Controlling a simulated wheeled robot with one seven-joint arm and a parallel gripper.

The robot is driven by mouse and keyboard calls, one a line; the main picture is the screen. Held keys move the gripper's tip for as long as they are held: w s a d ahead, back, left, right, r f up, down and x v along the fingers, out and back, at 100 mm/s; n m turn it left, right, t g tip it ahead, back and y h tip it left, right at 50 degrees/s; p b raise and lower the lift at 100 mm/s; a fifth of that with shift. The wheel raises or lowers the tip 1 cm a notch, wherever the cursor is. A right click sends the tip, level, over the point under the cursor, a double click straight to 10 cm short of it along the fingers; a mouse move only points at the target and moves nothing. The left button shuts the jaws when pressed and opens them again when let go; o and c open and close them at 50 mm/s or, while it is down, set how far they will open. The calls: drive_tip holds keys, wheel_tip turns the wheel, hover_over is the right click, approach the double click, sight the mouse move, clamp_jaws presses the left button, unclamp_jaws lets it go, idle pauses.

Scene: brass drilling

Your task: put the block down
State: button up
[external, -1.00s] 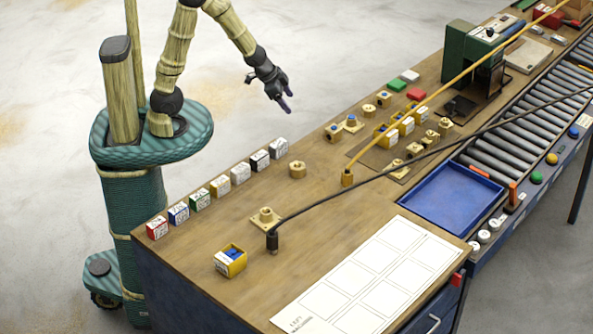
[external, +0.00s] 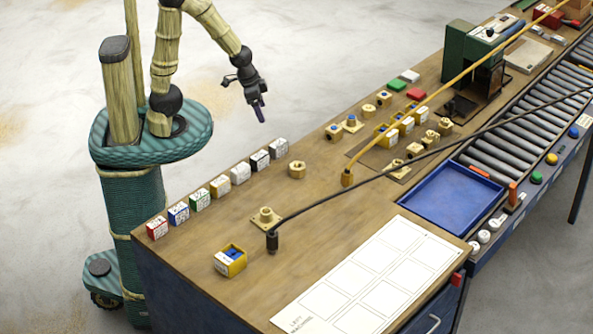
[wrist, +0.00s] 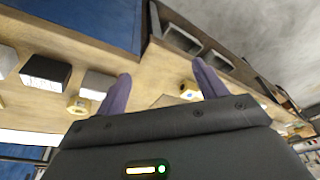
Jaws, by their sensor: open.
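My gripper (external: 260,112) is open and empty, in the air beyond the bench's far-left edge, above the floor. In the wrist view its two purple fingers (wrist: 162,85) are spread apart with nothing held between them. A row of small labelled blocks stands along that bench edge: red (external: 157,228), blue (external: 178,213), green (external: 199,200), yellow (external: 220,186), white (external: 240,173), black (external: 260,160) and grey (external: 279,148). The gripper is apart from all of them. The wrist view shows a black-and-white block (wrist: 45,73) left of the fingers. Which block the task means, I cannot tell.
A brass nut (external: 297,170) stands right of the row. A yellow box with blue inside (external: 230,261), a brass fitting on a plate (external: 265,216), a white grid sheet (external: 372,275) and a blue tray (external: 450,200) are on the bench. Two cables cross above it.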

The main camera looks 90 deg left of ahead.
drive_tip(key=w+a+f+m+t+p, duration=0.1)
drive_tip(key=w+a+m+t, duration=0.15)
drive_tip(key=w+a, duration=0.45)
drive_tip(key=w+a+f+m+t, duration=0.25)
drive_tip(key=w+a, duration=0.25)
drive_tip(key=w, duration=0.5)
drive_tip(key=s+a+f+m+t+h+p, duration=0.1)
drive_tip(key=s+a+f+m+h, duration=0.1)
drive_tip(key=h, duration=0.7)
wheel_tip(320, 180, down, 2)
drive_tip(key=shift+s+a+f+m+h, duration=0.25)
drive_tip(key=shift+a+m+h, duration=0.15)
drive_tip(key=shift+a+m, duration=0.4)
drive_tip(key=shift+d, duration=0.1)
drive_tip(key=p, duration=0.1)
approach(334, 133)
drive_tip(key=w+f, duration=0.1)
drive_tip(key=w, duration=0.1)
drive_tip(key=w+d+f, duration=0.1)
drive_tip(key=w+f, duration=0.1)
drive_tip(key=shift+w+d+f, duration=0.1)
drive_tip(key=shift+d+f, duration=0.1)
drive_tip(key=shift+f, duration=0.1)
drive_tip(key=shift+w, duration=0.1)
